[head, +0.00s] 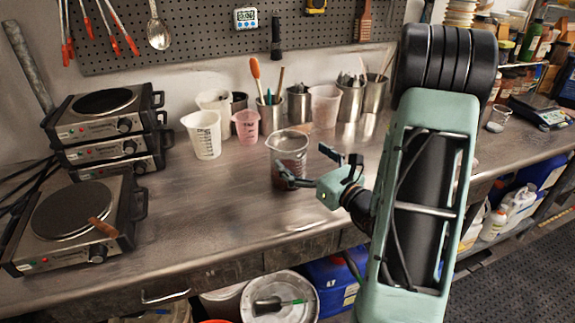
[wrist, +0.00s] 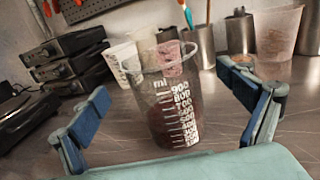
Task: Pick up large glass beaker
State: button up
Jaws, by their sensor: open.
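The large glass beaker (head: 288,158) is clear, has white volume markings and holds dark reddish-brown contents. It stands upright on the metal workbench (head: 225,215), near the middle of the head view. In the wrist view the beaker (wrist: 168,100) is at the centre, and its scale is easy to read. My gripper (head: 303,165) is open at the right side of the beaker in the head view. In the wrist view my gripper (wrist: 170,112) has one finger to the left and one to the right of the beaker, with visible gaps on both sides.
White measuring jugs (head: 203,135), a pink jug (head: 246,125) and metal tool cups (head: 299,105) stand close behind the beaker. Stacked hot plates (head: 105,130) and a single hot plate (head: 70,215) are at the left. The bench in front of the beaker is clear.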

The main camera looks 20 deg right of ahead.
aim_at(279, 136)
jog(key=shift+p+x, duration=0.45)
jog(key=shift+x, duration=2.75)
jog(key=shift+d, duration=0.1)
jog(key=shift+c, duration=0.4)
jog(key=c, duration=2.1)
jog(key=shift+r, duration=0.15)
jog(key=shift+r, duration=0.15)
